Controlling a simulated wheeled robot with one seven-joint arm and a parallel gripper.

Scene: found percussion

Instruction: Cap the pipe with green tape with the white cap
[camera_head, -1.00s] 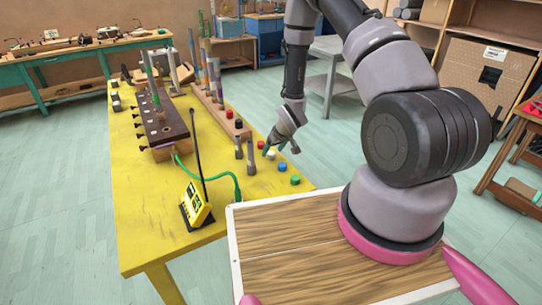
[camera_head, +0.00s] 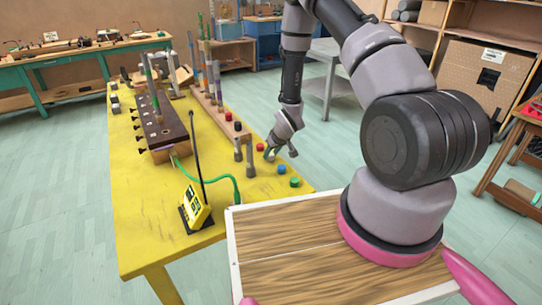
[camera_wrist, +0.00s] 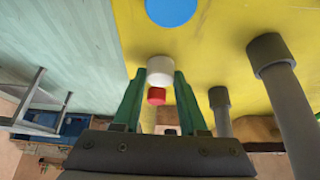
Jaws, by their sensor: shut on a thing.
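The white cap (camera_wrist: 160,68) sits between the green fingertips of my gripper (camera_wrist: 154,82) in the wrist view, and my gripper is shut on it. In the head view my gripper (camera_head: 271,153) is low over the right edge of the yellow table (camera_head: 150,243); the cap is mostly hidden there. A pipe with green on it (camera_head: 148,66) stands upright in the dark-topped block (camera_head: 163,128). Another thin pipe with green near its top (camera_head: 201,24) stands in the wooden rack farther back. I cannot tell which is the taped pipe meant.
A red cap (camera_head: 260,147), a blue cap (camera_head: 282,169) and a green cap (camera_head: 295,182) stand near my gripper along the table edge. Two short grey posts (camera_head: 250,158) stand just left.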

